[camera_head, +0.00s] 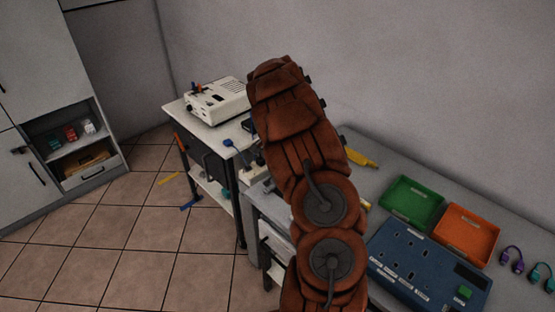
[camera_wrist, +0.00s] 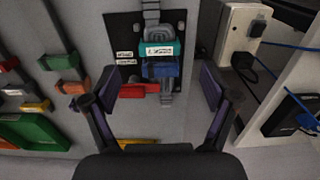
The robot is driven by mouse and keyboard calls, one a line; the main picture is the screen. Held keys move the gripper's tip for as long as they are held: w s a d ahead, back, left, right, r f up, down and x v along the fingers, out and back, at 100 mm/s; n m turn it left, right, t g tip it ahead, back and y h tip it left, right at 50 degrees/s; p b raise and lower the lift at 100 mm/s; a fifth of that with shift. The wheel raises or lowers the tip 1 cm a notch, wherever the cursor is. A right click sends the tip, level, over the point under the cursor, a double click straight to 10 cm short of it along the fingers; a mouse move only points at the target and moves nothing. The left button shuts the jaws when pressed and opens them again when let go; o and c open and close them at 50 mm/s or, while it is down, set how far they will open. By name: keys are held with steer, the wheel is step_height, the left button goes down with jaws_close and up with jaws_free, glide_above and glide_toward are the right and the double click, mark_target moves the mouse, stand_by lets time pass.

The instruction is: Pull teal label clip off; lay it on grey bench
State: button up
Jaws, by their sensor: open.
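The teal label clip (camera_wrist: 174,46), with a white label on its face, sits around a thick grey cable over a black panel (camera_wrist: 122,32) in the wrist view. A blue clip (camera_wrist: 161,70) sits just below it on the same cable. My gripper (camera_wrist: 163,83) is open, with its two dark fingers apart to the left and right of the cable's lower part, and nothing visible held between them. The teal clip is above the fingertips in the picture. The grey bench (camera_head: 386,162) runs along the wall in the head view. My arm hides the clip and gripper there.
A red piece (camera_wrist: 138,90) lies near the left finger. A white power strip (camera_wrist: 236,36) with plugs and blue cables is at right. Cables with coloured clips are at left. A green tray (camera_head: 411,222), orange tray (camera_head: 489,213) and blue panel (camera_head: 393,276) occupy the bench.

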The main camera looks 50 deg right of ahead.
steer(key=shift+f+p, duration=1.05)
steer(key=shift+f, duration=2.15)
steer(key=shift+c, duration=0.2)
steer(key=c, duration=1.3)
